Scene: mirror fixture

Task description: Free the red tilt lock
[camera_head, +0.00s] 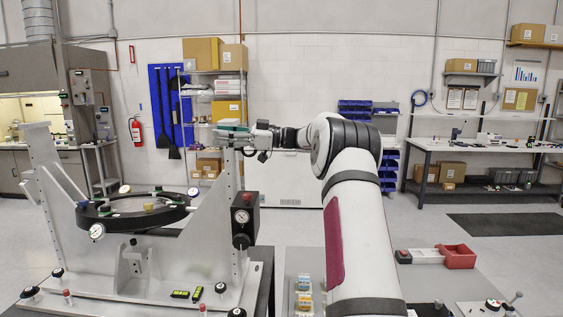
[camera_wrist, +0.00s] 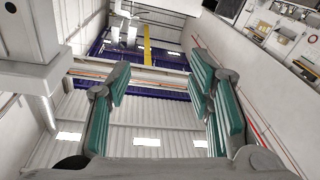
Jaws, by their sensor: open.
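The mirror fixture has a dark ring (camera_head: 165,222) between two pale uprights on a base plate. A dark box (camera_head: 244,228) on the right upright (camera_head: 218,225) carries a small red knob (camera_head: 247,197), a round dial and a black knob; I cannot tell for sure which red part is the tilt lock. My gripper (camera_head: 232,130) is near the top of the right upright, well above the box; I cannot tell whether it touches the upright. In the wrist view my gripper (camera_wrist: 160,88) has its teal-padded fingers apart with nothing between them.
Small red-tipped posts (camera_head: 67,297) and black knobs (camera_head: 58,272) stand on the fixture base. A grey bench to the right holds a red open bin (camera_head: 458,257) and a small rack (camera_head: 304,294). A pale structure (camera_wrist: 30,45) fills the wrist view's upper left.

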